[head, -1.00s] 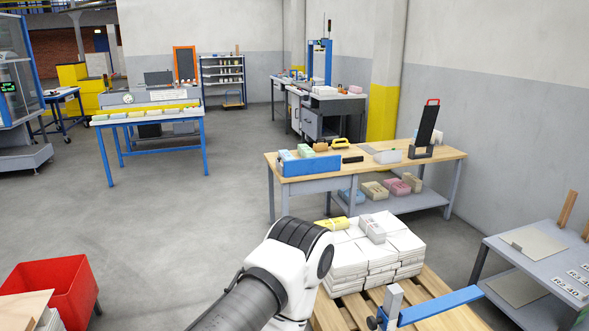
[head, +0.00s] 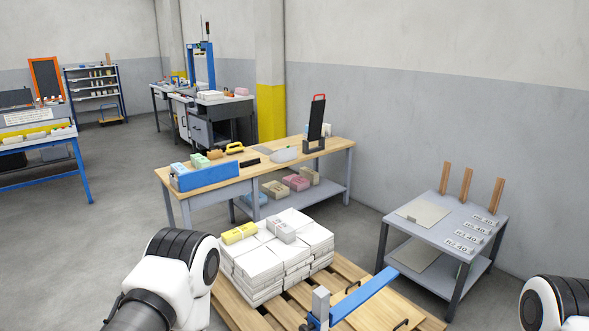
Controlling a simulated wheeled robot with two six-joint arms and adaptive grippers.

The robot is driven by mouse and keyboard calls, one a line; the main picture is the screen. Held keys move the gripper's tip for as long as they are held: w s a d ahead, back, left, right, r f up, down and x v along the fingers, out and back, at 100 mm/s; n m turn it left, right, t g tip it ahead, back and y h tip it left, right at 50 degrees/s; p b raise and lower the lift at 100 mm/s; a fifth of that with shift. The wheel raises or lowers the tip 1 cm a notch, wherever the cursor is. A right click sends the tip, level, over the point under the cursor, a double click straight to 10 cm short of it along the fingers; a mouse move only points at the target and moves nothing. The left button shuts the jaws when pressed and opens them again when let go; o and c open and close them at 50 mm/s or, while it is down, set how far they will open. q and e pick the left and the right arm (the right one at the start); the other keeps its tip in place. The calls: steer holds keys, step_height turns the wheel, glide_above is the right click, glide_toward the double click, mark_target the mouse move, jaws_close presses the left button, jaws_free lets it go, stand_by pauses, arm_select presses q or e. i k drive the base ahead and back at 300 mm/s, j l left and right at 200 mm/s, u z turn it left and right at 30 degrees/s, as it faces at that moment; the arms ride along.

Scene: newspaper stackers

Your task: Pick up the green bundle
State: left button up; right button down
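A small green bundle (head: 199,160) sits at the left end of the wooden-topped workbench (head: 262,164), at the back edge of a blue tray (head: 207,176). A pale blue-green bundle (head: 179,169) lies beside it, toward the front left. Neither gripper shows; only rounded white and black links of my arms are in view at the bottom left and bottom right. Nothing of mine is near the green bundle.
A wooden pallet (head: 247,318) with stacked white paper bundles (head: 262,262) stands before the workbench, a yellow bundle (head: 239,233) on top. A blue bar (head: 372,292) crosses the pallet. A grey table (head: 452,228) is on the right. Floor left is clear.

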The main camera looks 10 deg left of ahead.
mark_target(198, 161)
steer(key=i+j, duration=0.2)
steer(key=j, duration=0.3)
steer(key=i+j, duration=0.25)
steer(key=j, duration=0.2)
steer(key=i+j, duration=0.2)
steer(key=j, duration=0.3)
steer(key=i+j+u, duration=0.1)
steer(key=i+j, duration=0.15)
steer(key=j, duration=0.25)
steer(key=i+j, duration=0.2)
steer(key=j, duration=0.25)
steer(key=i+j, duration=0.25)
steer(key=j, duration=0.25)
steer(key=i+j, duration=0.25)
steer(key=j, duration=0.2)
steer(key=i+j+u, duration=0.1)
steer(key=i+j, duration=0.15)
steer(key=j, duration=0.2)
steer(key=i+j, duration=1)
steer(key=i+j+u, duration=0.05)
steer(key=i, duration=0.05)
